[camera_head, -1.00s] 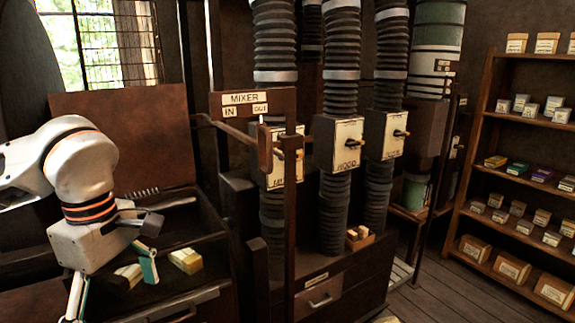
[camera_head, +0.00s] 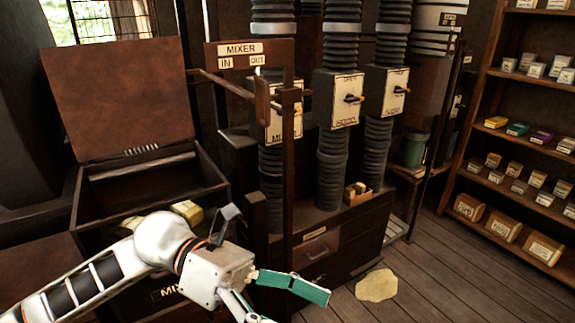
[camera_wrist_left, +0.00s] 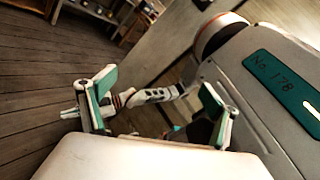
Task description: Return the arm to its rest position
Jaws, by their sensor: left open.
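My left arm comes in from the lower left in the head view. My left gripper (camera_head: 298,308) is open and empty at the bottom edge, low in front of the cabinet, with one teal finger pointing right and the other partly cut off by the frame. In the left wrist view my left gripper (camera_wrist_left: 155,95) has its two teal fingers wide apart with nothing between them. My own pale body panel, marked No. 178, is at the right there. Another white jointed arm, likely my right one, shows beyond the fingers; its gripper end is small and partly hidden.
An open chest (camera_head: 200,165) with a raised brown lid (camera_head: 115,100) stands left, a yellowish block (camera_head: 188,212) inside. The mixer frame (camera_head: 287,180) and ribbed pipes (camera_head: 335,165) stand at centre. A yellowish patch (camera_head: 376,285) lies on open floor. Shelves (camera_head: 480,130) are right.

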